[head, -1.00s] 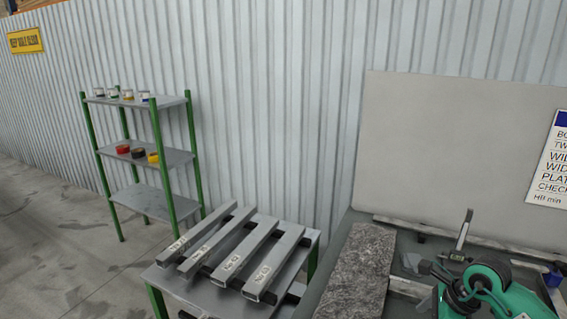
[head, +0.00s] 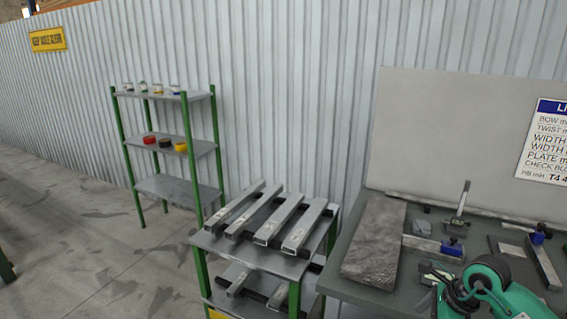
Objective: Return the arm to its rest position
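One of my arms, green with black joints, shows at the bottom right of the head view, in front of the bench. I take it to be my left arm. It is bent, with a rounded green link and dark parts at its left end, by the grey block. The gripper's fingers cannot be made out clearly, and I see nothing plainly held. My other arm is out of view.
The bench (head: 350,285) holds a grey stone block (head: 375,240), a stand gauge (head: 461,205) and metal bars with blue parts. Left of it stands a green-legged rack (head: 208,245) with several steel bars. A shelf (head: 172,188) stands by the wall.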

